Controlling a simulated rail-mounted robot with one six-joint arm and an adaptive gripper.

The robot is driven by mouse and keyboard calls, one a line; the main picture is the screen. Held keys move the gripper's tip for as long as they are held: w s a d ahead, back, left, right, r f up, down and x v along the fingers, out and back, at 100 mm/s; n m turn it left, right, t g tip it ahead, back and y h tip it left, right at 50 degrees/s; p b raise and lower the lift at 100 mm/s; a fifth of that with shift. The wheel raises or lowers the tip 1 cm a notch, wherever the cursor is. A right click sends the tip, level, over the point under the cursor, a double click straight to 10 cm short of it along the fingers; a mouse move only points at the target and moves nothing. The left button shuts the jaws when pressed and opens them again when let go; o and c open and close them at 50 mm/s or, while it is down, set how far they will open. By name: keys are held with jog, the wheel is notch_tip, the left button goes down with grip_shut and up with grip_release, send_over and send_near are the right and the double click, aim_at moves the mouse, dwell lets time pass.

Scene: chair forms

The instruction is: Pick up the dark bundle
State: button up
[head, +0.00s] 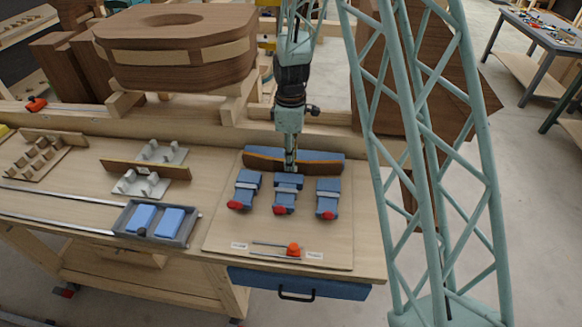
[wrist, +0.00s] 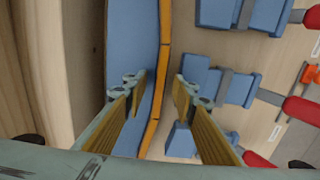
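The dark bundle (head: 262,162) is a long, curved brown strip lying along the front of a blue curved form (head: 335,154) at the back of the light board. In the wrist view it appears as a narrow orange-brown strip (wrist: 162,60) beside the blue form (wrist: 130,45). My gripper (head: 291,168) points down at the strip's middle. In the wrist view my gripper (wrist: 157,88) is open, with one finger on each side of the strip. I see no finger touching it. Whether the fingertips are above it or down beside it I cannot tell.
Several blue clamps with red ends (head: 286,192) stand just in front of the strip. A grey tray with blue blocks (head: 157,222) is to the left. A wooden rail (head: 200,122) runs behind. An orange-knobbed tool (head: 292,249) lies near the board's front.

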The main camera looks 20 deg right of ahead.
jog(key=shift+c, duration=0.2)
dwell(0.3)
grip_shut()
jog(key=shift+r, duration=0.1)
notch_tip(320, 180, up, 10)
jog(key=shift+b, duration=0.35)
dwell(0.6)
dwell(0.7)
jog(key=w+d+r+m+b, duration=0.2)
jog(key=d+r+m+b, duration=0.1)
jog(key=r+m+b, duration=0.3)
jog(key=w+d+r+m+b, duration=0.1)
jog(key=d+r+m+b, duration=0.3)
jog(key=r+m+b, duration=0.3)
jog(key=shift+w+r, duration=0.4)
jog(key=shift+r, duration=0.85)
